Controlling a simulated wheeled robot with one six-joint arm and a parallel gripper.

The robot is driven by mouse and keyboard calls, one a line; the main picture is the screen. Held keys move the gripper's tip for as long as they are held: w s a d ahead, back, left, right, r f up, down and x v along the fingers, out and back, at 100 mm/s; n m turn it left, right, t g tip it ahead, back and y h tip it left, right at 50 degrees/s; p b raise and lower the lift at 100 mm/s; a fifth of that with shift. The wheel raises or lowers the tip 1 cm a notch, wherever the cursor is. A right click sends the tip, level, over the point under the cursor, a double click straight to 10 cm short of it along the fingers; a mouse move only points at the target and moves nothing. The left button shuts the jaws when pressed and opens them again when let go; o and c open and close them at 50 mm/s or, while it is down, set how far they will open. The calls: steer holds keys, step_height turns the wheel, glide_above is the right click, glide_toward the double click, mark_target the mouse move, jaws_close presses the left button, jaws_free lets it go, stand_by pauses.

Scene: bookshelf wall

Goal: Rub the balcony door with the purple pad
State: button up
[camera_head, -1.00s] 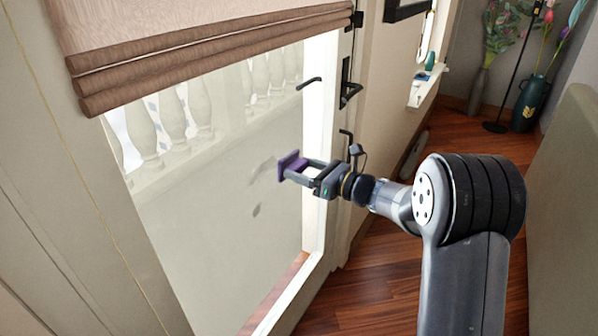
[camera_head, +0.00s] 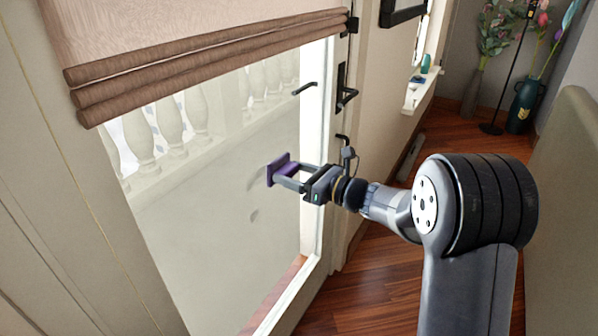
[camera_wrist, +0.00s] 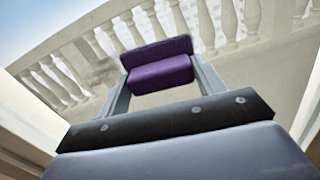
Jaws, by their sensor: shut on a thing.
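The balcony door (camera_head: 312,215) stands at the left in the head view, a pale frame around a large glass pane (camera_head: 200,235). My gripper (camera_head: 290,178) is shut on the purple pad (camera_head: 277,168), which it holds out toward the glass. The pad also shows between the fingers in the wrist view (camera_wrist: 160,74), with its broad face turned away from me toward the pane. The pad is at or very close to the glass; I cannot tell whether it touches. Greyish smudges (camera_head: 254,215) show on the glass just below and left of the pad.
A brown folded blind (camera_head: 210,55) covers the top of the door. Dark handles (camera_head: 345,95) stick out at the door's right side. A balcony balustrade (camera_wrist: 75,60) is visible through the glass. Vases with flowers (camera_head: 524,105) stand at the back right, and a greenish panel (camera_head: 570,200) is at the right.

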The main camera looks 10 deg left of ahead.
steer(key=shift+s+a+b, duration=0.35)
steer(key=shift+s+a, duration=0.15)
steer(key=shift+s, duration=0.75)
steer(key=shift+s+a+b, duration=0.4)
steer(key=shift+s+a, duration=0.1)
steer(key=shift+s, duration=0.8)
steer(key=shift+s+a+b, duration=0.35)
steer(key=shift+s+a, duration=0.15)
steer(key=shift+s, duration=0.75)
steer(key=shift+s+a+b, duration=0.3)
steer(key=shift+s+a, duration=0.15)
steer(key=shift+s, duration=0.45)
steer(key=shift+s+a+b, duration=0.3)
steer(key=shift+s+a, duration=0.1)
steer(key=shift+s, duration=0.45)
steer(key=shift+d, duration=0.1)
steer(key=shift+v, duration=2.9)
steer(key=shift+d, duration=0.1)
steer(key=v, duration=0.3)
steer(key=shift+p, duration=0.35)
